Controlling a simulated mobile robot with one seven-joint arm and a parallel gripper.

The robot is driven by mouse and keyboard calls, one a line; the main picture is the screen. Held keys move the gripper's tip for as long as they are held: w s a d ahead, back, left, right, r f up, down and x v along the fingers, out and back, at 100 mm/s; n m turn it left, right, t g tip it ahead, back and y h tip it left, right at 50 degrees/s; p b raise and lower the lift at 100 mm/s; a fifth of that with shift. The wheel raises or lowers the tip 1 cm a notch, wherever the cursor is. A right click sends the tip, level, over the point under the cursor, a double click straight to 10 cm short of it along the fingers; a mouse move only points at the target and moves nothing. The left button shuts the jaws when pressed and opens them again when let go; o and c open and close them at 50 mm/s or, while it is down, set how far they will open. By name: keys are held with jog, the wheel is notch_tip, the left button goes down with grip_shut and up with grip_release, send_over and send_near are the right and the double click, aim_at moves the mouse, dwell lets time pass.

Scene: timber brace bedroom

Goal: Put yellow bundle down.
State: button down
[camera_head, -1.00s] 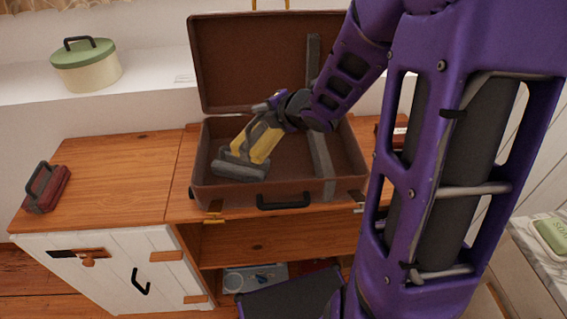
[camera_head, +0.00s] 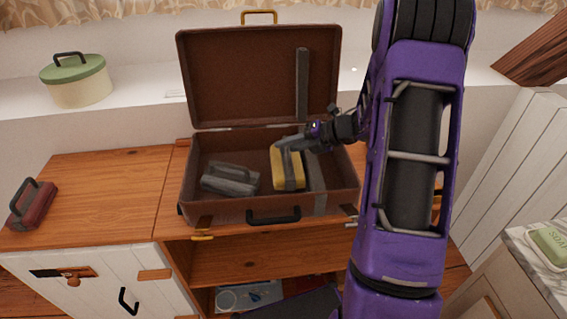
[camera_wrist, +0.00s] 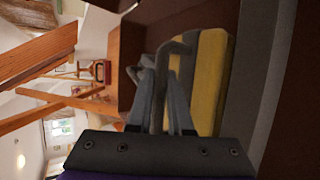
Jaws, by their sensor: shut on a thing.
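The yellow bundle (camera_head: 287,171) has a grey band and a grey handle. It is inside the open brown suitcase (camera_head: 262,210), right of the middle and beside the grey strap. Whether it rests on the suitcase floor, I cannot tell. My gripper (camera_head: 288,146) is shut on its handle from above. In the wrist view, my gripper's fingers (camera_wrist: 162,98) close around the grey handle, with the yellow bundle (camera_wrist: 209,85) to their right. A grey bundle (camera_head: 230,181) with its own handle lies in the suitcase to the left, apart from the yellow one.
The suitcase stands on a wooden cabinet top (camera_head: 105,185), with its lid (camera_head: 245,80) raised behind. A dark red handled bundle (camera_head: 32,206) lies at the far left. A green-lidded pot (camera_head: 78,83) stands on the white ledge.

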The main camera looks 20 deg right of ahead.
jog(key=shift+f+b, duration=0.35)
jog(key=shift+f, duration=1.75)
jog(key=shift+f, duration=0.1)
jog(key=shift+f, duration=0.15)
jog(key=c, duration=0.8)
grip_release()
jog(key=shift+c, duration=0.2)
jog(key=shift+r, duration=0.25)
jog(key=p+v, duration=0.1)
jog(key=v, duration=1.1)
